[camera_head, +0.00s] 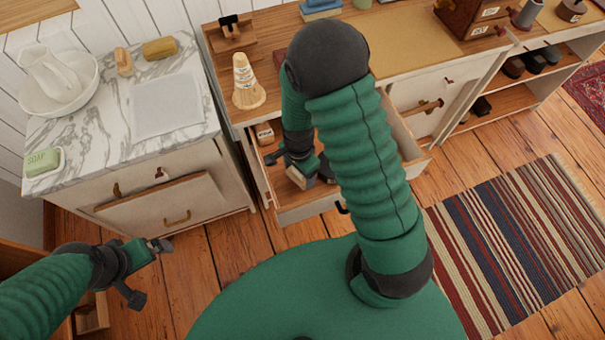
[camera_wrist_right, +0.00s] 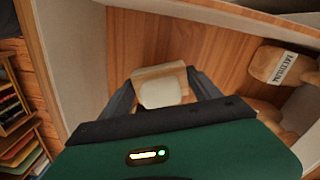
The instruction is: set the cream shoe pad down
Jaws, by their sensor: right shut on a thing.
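My right gripper (camera_head: 306,174) is down inside the open drawer (camera_head: 305,211). It is shut on a wooden block with a cream face, the cream shoe pad (camera_wrist_right: 160,88), which sits between the fingertips in the right wrist view. The pad (camera_head: 297,178) is partly hidden by the gripper in the head view. Whether it touches the drawer floor (camera_wrist_right: 145,35) I cannot tell. My left gripper (camera_head: 147,270) is open and empty, low in front of the marble-topped washstand (camera_head: 100,140).
A wooden piece with a printed label (camera_wrist_right: 283,65) lies in the drawer, right of the pad in the wrist view. A cone-shaped object (camera_head: 245,85) stands on the wooden top above the drawer. A striped rug (camera_head: 525,240) covers the floor at right.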

